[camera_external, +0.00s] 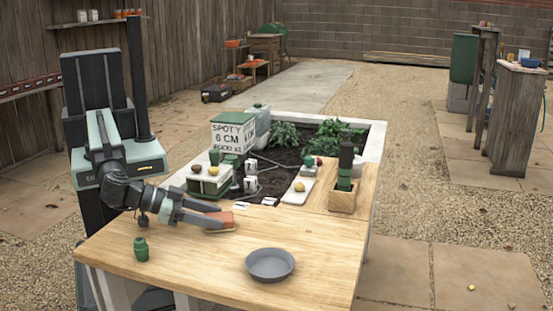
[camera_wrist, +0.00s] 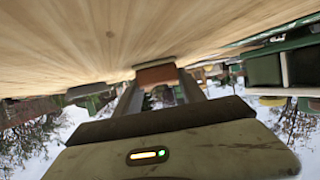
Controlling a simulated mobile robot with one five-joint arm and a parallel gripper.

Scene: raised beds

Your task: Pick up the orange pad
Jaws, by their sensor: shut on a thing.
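The orange pad (camera_external: 219,223) is at the far-left side of the wooden table top (camera_external: 185,256), between the fingers of my gripper (camera_external: 212,218). My gripper is shut on it. In the wrist view the pad (camera_wrist: 157,75) shows between the two fingers of my gripper (camera_wrist: 155,88), close to the table top (camera_wrist: 60,45). I cannot tell whether the pad touches the table or is slightly above it.
A grey bowl (camera_external: 270,265) stands to the right and a dark green jar (camera_external: 141,249) at the front left. Behind are a white-green box holder (camera_external: 209,183), a white tray (camera_external: 298,191) with a yellow fruit and a wooden block with a green bottle (camera_external: 345,180).

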